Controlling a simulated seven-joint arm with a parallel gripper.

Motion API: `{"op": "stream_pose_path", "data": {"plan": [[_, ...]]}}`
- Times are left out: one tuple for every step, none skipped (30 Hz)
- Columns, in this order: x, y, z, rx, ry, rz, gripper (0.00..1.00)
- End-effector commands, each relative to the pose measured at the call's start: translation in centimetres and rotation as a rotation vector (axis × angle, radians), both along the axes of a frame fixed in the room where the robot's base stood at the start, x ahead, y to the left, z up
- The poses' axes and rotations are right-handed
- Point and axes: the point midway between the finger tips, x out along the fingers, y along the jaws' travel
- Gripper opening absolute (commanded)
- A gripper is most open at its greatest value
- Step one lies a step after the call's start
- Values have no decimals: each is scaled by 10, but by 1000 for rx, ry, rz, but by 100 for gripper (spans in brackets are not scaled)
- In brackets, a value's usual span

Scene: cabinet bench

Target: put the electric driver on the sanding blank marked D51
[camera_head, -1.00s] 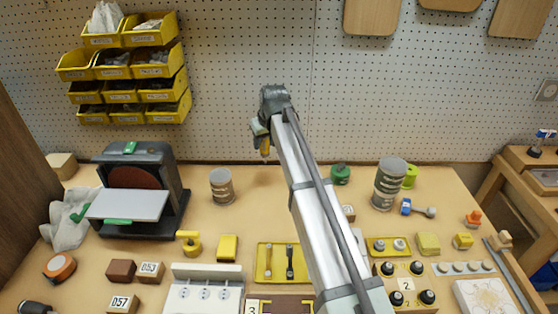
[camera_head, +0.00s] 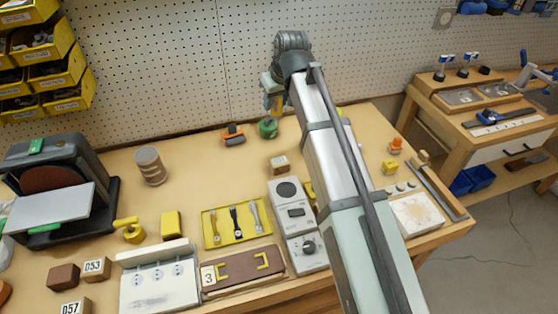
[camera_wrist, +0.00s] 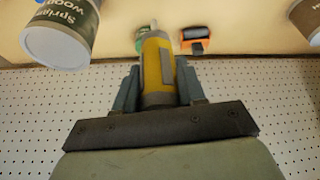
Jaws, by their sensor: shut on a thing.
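My gripper (camera_head: 276,98) is raised in front of the pegboard, above the back of the bench. It is shut on a yellow tool with a grey tip, which I take to be the electric driver (camera_head: 276,106). The driver's yellow body (camera_wrist: 157,72) shows between the fingers in the wrist view. Two wooden blocks at the front left read D53 (camera_head: 96,268) and D57 (camera_head: 71,306). A small block (camera_head: 280,164) lies behind the grey device, its marking too small to read. I cannot read D51 on any block.
A green round object (camera_head: 267,128) and an orange-and-black object (camera_head: 233,134) stand near the gripper at the back. A can (camera_head: 150,166), a sander (camera_head: 56,190), a yellow tray (camera_head: 213,234) and a grey device (camera_head: 297,225) occupy the bench. Bare bench lies around the small block.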

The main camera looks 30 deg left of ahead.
Motion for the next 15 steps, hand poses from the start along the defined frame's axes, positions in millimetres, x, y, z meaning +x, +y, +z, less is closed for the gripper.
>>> {"op": "stream_pose_path", "data": {"plan": [[-10, -9, -4, 1, -1, 0, 0], [-13, -12, -6, 1, -1, 0, 0], [-16, -15, -7, 1, -1, 0, 0], [-18, -16, -8, 1, 0, -1, 0], [-19, -17, -9, 1, 0, -1, 0], [-21, -19, -10, 1, 0, -1, 0], [-22, -19, -11, 1, 0, -1, 0], [-23, -20, -12, 1, 0, -1, 0], [-24, -21, -14, 1, 0, -2, 0], [-24, -22, -16, 1, 0, -2, 0], [-25, -22, -18, 1, 0, -3, 0], [-25, -22, -21, 1, 0, -3, 0], [-25, -22, -25, 1, 0, -4, 0], [-25, -22, -28, 1, 1, -4, 0], [-25, -22, -34, 0, 2, -4, 0]]}}
